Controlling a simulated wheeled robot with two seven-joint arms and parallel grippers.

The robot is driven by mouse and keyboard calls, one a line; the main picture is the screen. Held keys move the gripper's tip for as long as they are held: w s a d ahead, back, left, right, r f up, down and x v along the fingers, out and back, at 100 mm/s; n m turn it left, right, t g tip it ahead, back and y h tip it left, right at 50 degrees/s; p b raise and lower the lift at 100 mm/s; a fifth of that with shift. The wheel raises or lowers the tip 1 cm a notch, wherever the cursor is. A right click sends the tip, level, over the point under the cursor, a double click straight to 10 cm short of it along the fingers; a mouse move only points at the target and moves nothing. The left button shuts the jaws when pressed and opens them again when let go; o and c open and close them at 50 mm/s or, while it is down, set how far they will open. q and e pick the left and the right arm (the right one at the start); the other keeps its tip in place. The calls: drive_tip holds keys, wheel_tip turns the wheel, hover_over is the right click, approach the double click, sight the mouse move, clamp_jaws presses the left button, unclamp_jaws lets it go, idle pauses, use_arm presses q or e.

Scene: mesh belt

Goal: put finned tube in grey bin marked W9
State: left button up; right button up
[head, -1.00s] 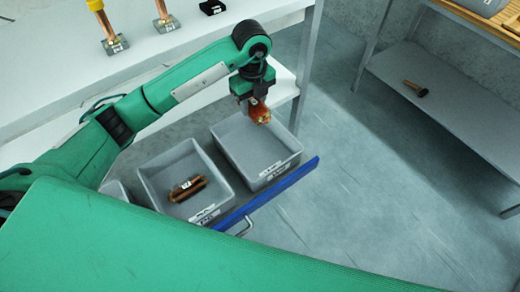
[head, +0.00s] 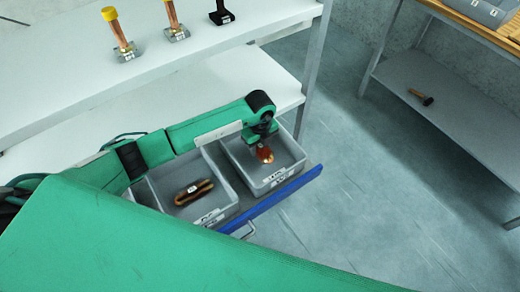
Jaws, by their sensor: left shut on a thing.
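The finned tube (head: 265,156), copper-red with a paler end, is held in my left gripper (head: 263,144), which is shut on it and points down. The gripper and tube are over or inside the right-hand grey bin (head: 286,153). I cannot tell whether the tube touches the bin floor. White labels are on this bin's front, but their print is too small to read, so I cannot confirm W9. The rest of the tube is hidden by the gripper. My right gripper is not in view.
A second grey bin (head: 162,194) to the left holds a dark copper part (head: 194,192). A blue drawer front (head: 280,199) runs before the bins. White shelves (head: 75,75) stand behind, with copper pieces on top. A hammer-like tool (head: 420,97) lies on the right bench's lower shelf.

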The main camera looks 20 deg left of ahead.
sight(260, 151)
use_arm(q)
wheel_tip(260, 151, down, 2)
drive_tip(key=shift+f, duration=0.4)
drive_tip(key=shift+f, duration=0.15)
drive_tip(key=o, duration=1.2)
